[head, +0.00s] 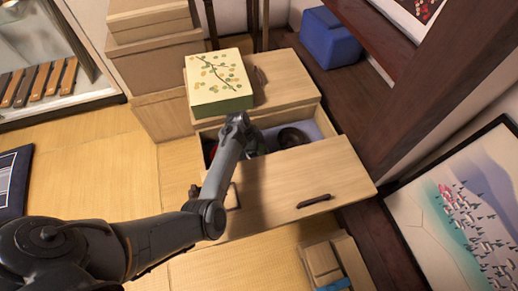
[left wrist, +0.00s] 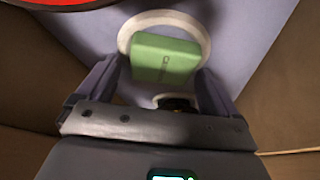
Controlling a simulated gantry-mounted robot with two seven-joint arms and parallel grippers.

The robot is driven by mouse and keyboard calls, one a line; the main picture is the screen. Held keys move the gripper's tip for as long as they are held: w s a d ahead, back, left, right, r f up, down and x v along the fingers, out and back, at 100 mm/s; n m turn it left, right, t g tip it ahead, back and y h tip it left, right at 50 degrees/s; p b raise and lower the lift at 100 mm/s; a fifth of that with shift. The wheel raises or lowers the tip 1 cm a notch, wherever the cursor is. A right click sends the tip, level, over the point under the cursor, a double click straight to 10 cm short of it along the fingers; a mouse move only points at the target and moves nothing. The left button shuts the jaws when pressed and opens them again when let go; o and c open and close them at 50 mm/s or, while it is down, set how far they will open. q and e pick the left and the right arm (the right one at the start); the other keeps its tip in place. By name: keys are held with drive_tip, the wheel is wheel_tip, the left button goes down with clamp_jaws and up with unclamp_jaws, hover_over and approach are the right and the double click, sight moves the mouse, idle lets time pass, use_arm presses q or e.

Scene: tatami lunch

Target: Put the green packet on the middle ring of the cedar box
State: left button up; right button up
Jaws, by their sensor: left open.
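The green packet (left wrist: 166,58) lies over a white ring (left wrist: 197,25) on a pale lavender surface in the left wrist view. My left gripper (left wrist: 160,75) is open, with one finger on each side of the packet's near end. I cannot tell whether the fingers touch it. In the head view my left arm reaches into an open wooden drawer (head: 300,180), and the arm hides the fingertips and most of the packet. I cannot tell for certain which thing is the cedar box. My right gripper is not in view.
A dark round bowl (head: 291,137) sits in the drawer. A red round thing (left wrist: 60,2) is at the wrist view's top left. A box with a leafy lid (head: 219,77) stands on the cabinet behind. A small wooden box (head: 322,262) is in front.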

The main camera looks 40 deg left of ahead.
use_arm(q)
drive_tip(key=shift+r, duration=0.15)
drive_tip(key=shift+r, duration=0.35)
drive_tip(key=p+v, duration=0.6)
drive_tip(key=v, duration=0.5)
drive_tip(key=shift+r, duration=0.2)
drive_tip(key=shift+s+a, duration=0.1)
drive_tip(key=shift+a, duration=0.05)
